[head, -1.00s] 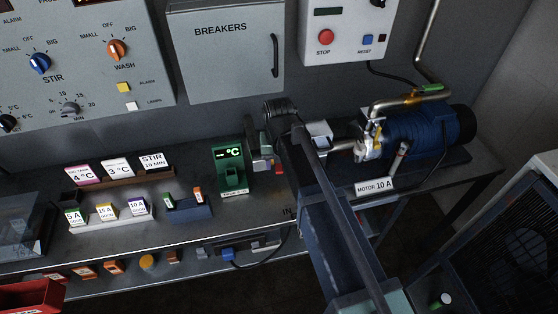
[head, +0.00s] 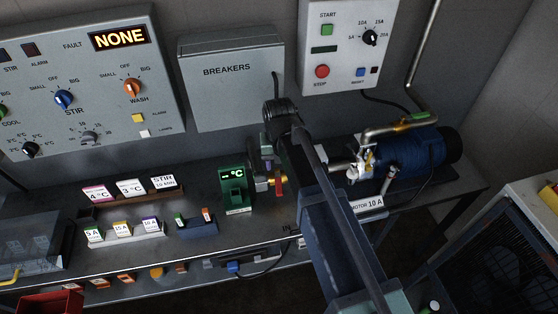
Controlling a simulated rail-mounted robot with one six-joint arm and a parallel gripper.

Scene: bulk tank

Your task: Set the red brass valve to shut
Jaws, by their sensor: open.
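The red brass valve (head: 279,183) shows in the head view as a small red and brass-coloured piece just right of the green °C meter (head: 235,188). My arm runs up from the bottom and covers much of what lies right of it, so the valve's body and its exact setting cannot be made out. My gripper (head: 264,166) is close above and left of the valve, partly hidden by my wrist. Its jaws are open. Whether they stand around the valve or touch it cannot be told.
The blue motor pump (head: 415,148) with its metal pipe stands to the right. The breaker box (head: 228,92) and the start/stop panel (head: 345,40) are on the wall behind. Label stands (head: 134,233) and a blue holder (head: 197,228) sit on the bench to the left.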

